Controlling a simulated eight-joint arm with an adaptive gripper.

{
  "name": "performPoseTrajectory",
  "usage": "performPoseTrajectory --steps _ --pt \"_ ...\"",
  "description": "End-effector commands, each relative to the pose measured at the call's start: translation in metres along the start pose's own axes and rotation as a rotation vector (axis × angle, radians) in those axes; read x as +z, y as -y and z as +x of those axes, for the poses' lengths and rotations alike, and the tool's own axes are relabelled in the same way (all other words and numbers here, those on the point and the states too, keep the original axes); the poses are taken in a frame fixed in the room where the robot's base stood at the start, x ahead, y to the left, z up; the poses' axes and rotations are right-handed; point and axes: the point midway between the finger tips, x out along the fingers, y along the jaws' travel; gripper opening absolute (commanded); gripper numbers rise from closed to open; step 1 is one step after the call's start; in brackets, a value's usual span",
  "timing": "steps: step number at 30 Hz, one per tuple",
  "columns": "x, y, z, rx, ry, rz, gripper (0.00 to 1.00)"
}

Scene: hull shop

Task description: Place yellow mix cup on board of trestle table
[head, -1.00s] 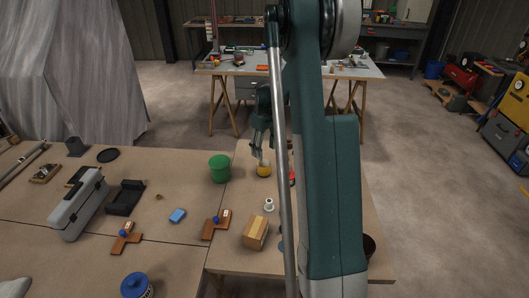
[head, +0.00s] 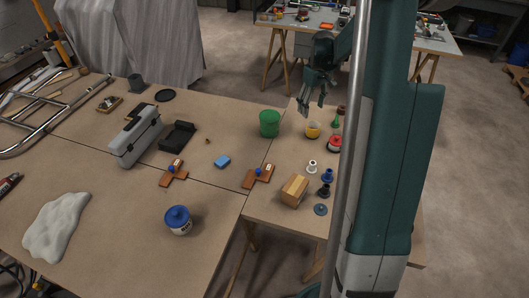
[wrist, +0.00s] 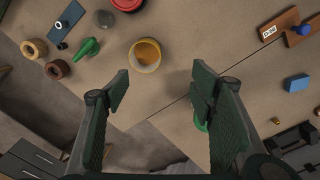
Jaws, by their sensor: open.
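The yellow mix cup (head: 313,134) stands upright on the wooden board of the right-hand table (head: 285,223), which has trestle legs. It is right of a green bucket (head: 269,130). In the wrist view the cup (wrist: 145,68) shows its open mouth and yellow inside. My gripper (head: 312,108) is open and empty above the cup, with its fingers apart from it. In the wrist view the spread fingers (wrist: 162,88) have the cup beyond their tips, toward the top of the picture.
A red-lidded tin (head: 334,144), a green funnel-like piece (head: 336,122) and several small spools stand near the cup. A wooden block (head: 295,190) lies nearer. Another trestle table (head: 320,17) with tools stands behind.

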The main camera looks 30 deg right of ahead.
Motion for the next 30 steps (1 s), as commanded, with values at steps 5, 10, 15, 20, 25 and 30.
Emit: performPoseTrajectory --steps 5,10,15,20,25,30 --pt "0.002 0.036 -0.035 0.02 -0.032 0.004 0.56" --pt "0.007 0.07 -0.065 0.038 -0.064 0.01 0.56" --pt "0.015 0.104 -0.091 0.053 -0.097 0.017 0.56" --pt "0.025 0.135 -0.114 0.065 -0.13 0.024 0.56" --pt "0.038 0.168 -0.136 0.075 -0.166 0.031 0.56" --pt "0.053 0.199 -0.155 0.084 -0.204 0.037 0.56"
